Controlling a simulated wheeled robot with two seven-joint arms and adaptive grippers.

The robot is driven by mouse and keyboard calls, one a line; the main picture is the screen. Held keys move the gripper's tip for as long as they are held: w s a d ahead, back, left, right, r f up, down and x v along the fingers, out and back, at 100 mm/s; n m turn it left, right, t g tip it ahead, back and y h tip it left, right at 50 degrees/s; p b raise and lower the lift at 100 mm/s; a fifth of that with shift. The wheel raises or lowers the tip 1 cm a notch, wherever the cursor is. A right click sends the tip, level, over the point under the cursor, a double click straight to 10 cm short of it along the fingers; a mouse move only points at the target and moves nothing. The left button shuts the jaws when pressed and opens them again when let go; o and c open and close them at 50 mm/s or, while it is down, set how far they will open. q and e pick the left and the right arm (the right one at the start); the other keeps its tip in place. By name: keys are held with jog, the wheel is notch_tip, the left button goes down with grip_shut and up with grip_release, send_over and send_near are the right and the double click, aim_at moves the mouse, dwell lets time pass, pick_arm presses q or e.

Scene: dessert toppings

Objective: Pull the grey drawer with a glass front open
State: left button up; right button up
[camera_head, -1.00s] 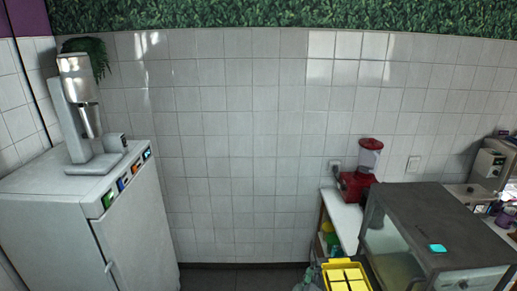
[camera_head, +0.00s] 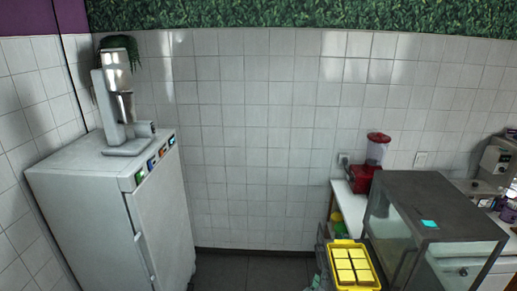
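A dark grey case (camera_head: 455,205) with glass sides stands at the right, on or beside a white counter. Its long glass side (camera_head: 392,232) faces left, and its near end is also partly glazed. I cannot tell which part is the grey drawer with a glass front, or whether it is open or shut. A small turquoise patch (camera_head: 428,223) lies on the case's top. I cannot make out either gripper in the head view, and nothing is seen touching the case.
A tall white fridge (camera_head: 85,205) with a silver mixer (camera_head: 118,85) on top stands at the left. A yellow tray (camera_head: 338,245) and a red dispenser (camera_head: 365,178) are beside the case. Dark floor (camera_head: 250,270) shows between fridge and tray.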

jog(key=s+f+g+y, duration=0.1)
jog(key=s+f+g, duration=0.1)
jog(key=f, duration=0.9)
jog(key=s+f+g+y, duration=0.1)
jog(key=s+f+y, duration=0.1)
jog(key=f, duration=1)
jog(key=s+d+f+g+y, duration=0.1)
jog(key=s+f+g, duration=0.1)
jog(key=s+f, duration=0.6)
jog(key=s+d+f+g, duration=0.2)
jog(key=s+f, duration=0.2)
jog(key=f, duration=0.8)
jog(key=s+d+f+m+g, duration=0.2)
jog(key=s+d+f+g, duration=0.1)
jog(key=s+f, duration=1.45)
jog(key=s+d+f+m+g, duration=0.1)
jog(key=s+f, duration=0.1)
jog(key=s, duration=0.8)
jog(key=s+d+f+m+g, duration=0.1)
jog(key=s+d+f, duration=0.1)
jog(key=s, duration=0.8)
jog(key=s+d+f+m+g+y, duration=0.1)
jog(key=s+d+f+m, duration=0.1)
jog(key=s, duration=0.8)
jog(key=shift+s+d+f, duration=0.2)
jog(key=shift+f, duration=0.25)
